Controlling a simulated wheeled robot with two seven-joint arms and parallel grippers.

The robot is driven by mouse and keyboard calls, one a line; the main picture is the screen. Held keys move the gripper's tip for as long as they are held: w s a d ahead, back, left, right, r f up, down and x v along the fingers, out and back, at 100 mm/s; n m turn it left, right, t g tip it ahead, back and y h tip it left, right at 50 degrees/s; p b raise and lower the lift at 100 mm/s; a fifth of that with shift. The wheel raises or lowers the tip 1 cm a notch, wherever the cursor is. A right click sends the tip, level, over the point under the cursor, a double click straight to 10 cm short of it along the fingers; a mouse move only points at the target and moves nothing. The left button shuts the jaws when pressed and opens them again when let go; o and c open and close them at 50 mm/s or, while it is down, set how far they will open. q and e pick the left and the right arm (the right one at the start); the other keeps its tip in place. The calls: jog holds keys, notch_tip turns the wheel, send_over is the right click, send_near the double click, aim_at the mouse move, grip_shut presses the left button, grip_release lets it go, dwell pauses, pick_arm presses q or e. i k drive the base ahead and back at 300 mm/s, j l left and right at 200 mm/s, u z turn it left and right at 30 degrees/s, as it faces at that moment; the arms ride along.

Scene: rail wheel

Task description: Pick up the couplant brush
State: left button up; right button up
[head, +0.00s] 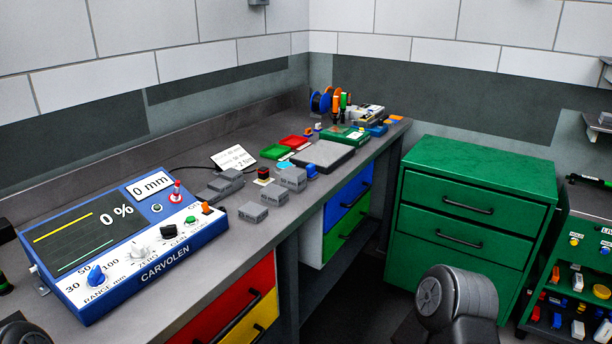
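I cannot make out the couplant brush for sure in the head view. Neither gripper shows. Only dark rounded parts of my own arms show at the bottom edge, one at the right and one at the lower left corner.
A blue CARVOLEN instrument (150,262) fills the near bench (268,240). Grey blocks (253,212), a flat grey slab (323,155), and red (294,142) and green trays (275,152) lie farther along. A green drawer cabinet (470,225) stands at right.

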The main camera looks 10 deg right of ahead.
aim_at(312, 175)
jog(key=i+l+u, duration=0.1)
jog(key=u, duration=0.3)
jog(key=l+u, duration=0.25)
jog(key=u, duration=0.15)
jog(key=l+u, duration=0.2)
jog(key=u, duration=0.2)
jog(key=i+l+u, duration=0.1)
jog(key=l+u, duration=0.35)
jog(key=l, duration=0.35)
jog(key=k+l+u, duration=0.1)
jog(key=l, duration=0.4)
jog(key=k+l+u, duration=0.1)
jog(key=l, duration=0.35)
jog(key=k+l+u, duration=0.1)
jog(key=l, duration=0.35)
jog(key=k+l+u, duration=0.1)
jog(key=l, duration=0.35)
jog(key=k+l+u, duration=0.1)
jog(key=l, duration=0.35)
